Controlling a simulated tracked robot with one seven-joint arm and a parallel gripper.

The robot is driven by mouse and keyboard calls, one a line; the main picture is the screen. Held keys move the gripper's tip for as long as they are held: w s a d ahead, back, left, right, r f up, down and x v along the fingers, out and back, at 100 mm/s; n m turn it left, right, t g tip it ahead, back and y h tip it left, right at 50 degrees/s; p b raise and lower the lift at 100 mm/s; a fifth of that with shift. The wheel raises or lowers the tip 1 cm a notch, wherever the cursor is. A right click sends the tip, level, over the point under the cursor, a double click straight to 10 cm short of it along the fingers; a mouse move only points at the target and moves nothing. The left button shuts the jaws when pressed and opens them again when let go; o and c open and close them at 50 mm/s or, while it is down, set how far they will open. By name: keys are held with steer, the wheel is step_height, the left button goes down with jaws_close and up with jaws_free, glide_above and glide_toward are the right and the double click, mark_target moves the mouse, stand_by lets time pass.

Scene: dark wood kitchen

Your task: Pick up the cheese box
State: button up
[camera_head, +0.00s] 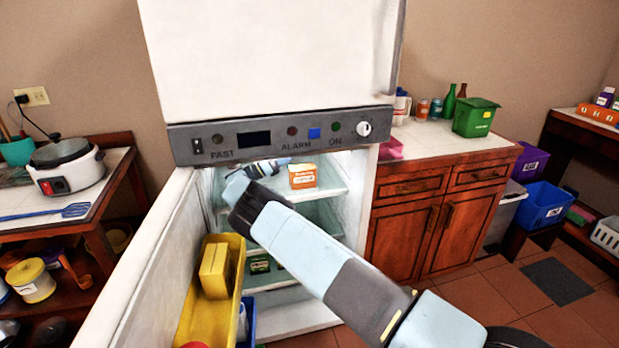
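The refrigerator (335,235) stands open in the middle of the view. A small orange and white box (303,176) sits upright on its upper shelf; its print is too small to read, and I cannot tell whether it is the cheese box. A plain yellow box (214,270) stands in the yellow door bin (188,322). My arm reaches in from the lower right, and my gripper (282,162) is inside at upper shelf height, just left of the orange and white box. It is small and partly hidden, so its opening does not show. I cannot tell whether it touches the box.
The open door (150,275) stands on the left, with a blue bin (248,322) beside the yellow one. Small dark green items (259,265) lie on a lower shelf. The control panel (280,136) overhangs the opening. A wooden cabinet (435,215) stands right.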

mark_target(303, 170)
steer(key=f+y, duration=0.1)
steer(key=f, duration=0.2)
steer(key=a+f+m+g+y, duration=0.1)
steer(key=f+y, duration=0.1)
steer(key=f, duration=0.1)
steer(key=w+a+f+m+y, duration=0.1)
steer(key=f, duration=0.2)
steer(key=shift+w+f+y, duration=0.1)
steer(key=shift+f+y, duration=0.05)
steer(key=shift+y, duration=0.25)
steer(key=shift+d+g, duration=0.1)
steer(key=shift+g, duration=0.2)
steer(key=shift+w+x, duration=0.2)
steer(key=shift+x, duration=3.45)
steer(key=shift+f, duration=0.15)
steer(key=shift+c, duration=0.2)
steer(key=c, duration=1.1)
steer(key=shift+c, duration=0.2)
